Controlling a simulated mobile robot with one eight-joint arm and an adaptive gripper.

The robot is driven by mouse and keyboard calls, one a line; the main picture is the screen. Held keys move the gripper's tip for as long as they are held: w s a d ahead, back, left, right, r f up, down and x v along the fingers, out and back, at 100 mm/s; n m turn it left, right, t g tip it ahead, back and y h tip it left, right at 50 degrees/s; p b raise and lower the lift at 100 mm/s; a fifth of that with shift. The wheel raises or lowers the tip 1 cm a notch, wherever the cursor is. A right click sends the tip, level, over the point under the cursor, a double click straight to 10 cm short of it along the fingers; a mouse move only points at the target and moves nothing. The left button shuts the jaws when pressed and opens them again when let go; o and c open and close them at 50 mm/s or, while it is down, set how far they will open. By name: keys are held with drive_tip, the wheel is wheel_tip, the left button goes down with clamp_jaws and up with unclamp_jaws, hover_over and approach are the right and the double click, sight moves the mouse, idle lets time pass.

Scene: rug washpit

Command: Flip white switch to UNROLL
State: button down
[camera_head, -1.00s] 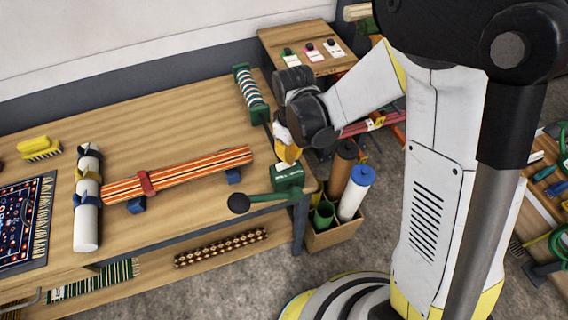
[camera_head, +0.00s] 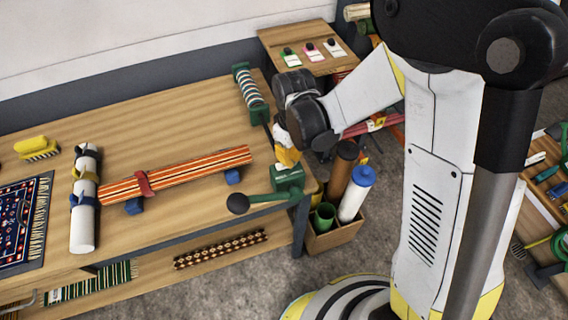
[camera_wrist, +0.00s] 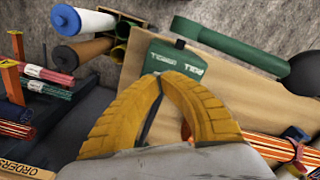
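My gripper (camera_head: 288,157) has yellow fingers and hangs just above the green crank box (camera_head: 288,180) at the bench's right front corner. In the wrist view, the two finger tips (camera_wrist: 163,76) come together just in front of this green box (camera_wrist: 178,64), with nothing seen between them. The box bears white lettering, only partly readable, and a small dark part at its edge. On the small back table, a white card (camera_head: 334,48) with a dark knob lies right of a pink and a green one. I cannot make out the word UNROLL or which part is the white switch.
A crank handle with a black knob (camera_head: 238,203) juts left from the box. A crate (camera_head: 335,236) of rolls stands below on the right. An orange striped roll (camera_head: 195,174), white roll (camera_head: 84,222) and patterned rug (camera_head: 22,224) lie on the bench.

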drive_tip(key=shift+f, duration=0.15)
drive_tip(key=shift+r+p, duration=2.25)
drive_tip(key=shift+r, duration=1.3)
drive_tip(key=shift+d, duration=0.1)
drive_tip(key=shift+d+r+b, duration=0.25)
drive_tip(key=shift+r+b, duration=0.1)
drive_tip(key=shift+b, duration=0.05)
drive_tip(key=s+d+r+m+t+b, duration=0.3)
drive_tip(key=s+d+m+b, duration=0.1)
drive_tip(key=s+d+b, duration=0.1)
drive_tip(key=s+d+r+m+t+b, duration=0.3)
drive_tip(key=s+d+m+t+b, duration=0.1)
drive_tip(key=s+d+m+b, duration=0.1)
drive_tip(key=s+d, duration=0.1)
drive_tip(key=d, duration=0.1)
drive_tip(key=shift+d+r, duration=0.25)
drive_tip(key=shift+d, duration=0.15)
